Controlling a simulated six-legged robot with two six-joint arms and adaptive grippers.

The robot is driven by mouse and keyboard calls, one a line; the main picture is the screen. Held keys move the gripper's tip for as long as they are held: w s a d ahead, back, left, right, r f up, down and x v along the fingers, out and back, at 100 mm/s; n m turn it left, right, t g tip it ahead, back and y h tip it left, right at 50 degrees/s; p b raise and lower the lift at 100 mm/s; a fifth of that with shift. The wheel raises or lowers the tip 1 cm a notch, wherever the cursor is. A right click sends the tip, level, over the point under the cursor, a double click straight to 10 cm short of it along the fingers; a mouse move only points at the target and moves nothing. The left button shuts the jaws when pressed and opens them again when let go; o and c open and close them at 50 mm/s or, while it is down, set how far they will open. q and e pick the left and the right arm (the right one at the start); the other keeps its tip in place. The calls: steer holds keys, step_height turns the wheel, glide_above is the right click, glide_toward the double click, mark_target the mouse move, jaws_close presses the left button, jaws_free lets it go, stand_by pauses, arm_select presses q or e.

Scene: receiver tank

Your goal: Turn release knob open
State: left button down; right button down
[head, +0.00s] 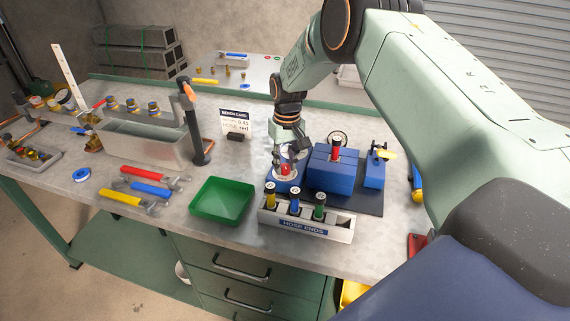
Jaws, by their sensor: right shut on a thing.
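My right gripper (290,160) points down over the left part of the blue receiver unit. It is shut on a small red knob (285,169), which I take as the release knob; the fingers partly hide it. A pale round plate (287,176) lies around the knob. The blue receiver block (329,175) stands just right of the gripper. A red hose end (336,154) stands upright in its top, with a round gauge (342,136) behind it. The knob's turn angle cannot be made out. My left gripper is not in view.
A hose-ends rack (300,227) in front holds yellow, blue and green ends. A green tray (221,200) lies left of it. A bench card (236,122) stands behind. A blue clamp-like part (375,167) stands right. Wrenches (145,187) lie on the left bench.

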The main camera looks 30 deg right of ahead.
mark_target(285, 165)
steer(key=n+b, duration=0.1)
steer(key=n, duration=0.5)
steer(key=shift+s+f, duration=0.1)
steer(key=n, duration=0.5)
steer(key=shift+b, duration=0.4)
steer(key=shift+n, duration=0.4)
steer(key=c, duration=1)
jaws_free()
steer(key=r, duration=1.2)
steer(key=shift+w+d+r, duration=0.15)
steer(key=shift+w, duration=0.1)
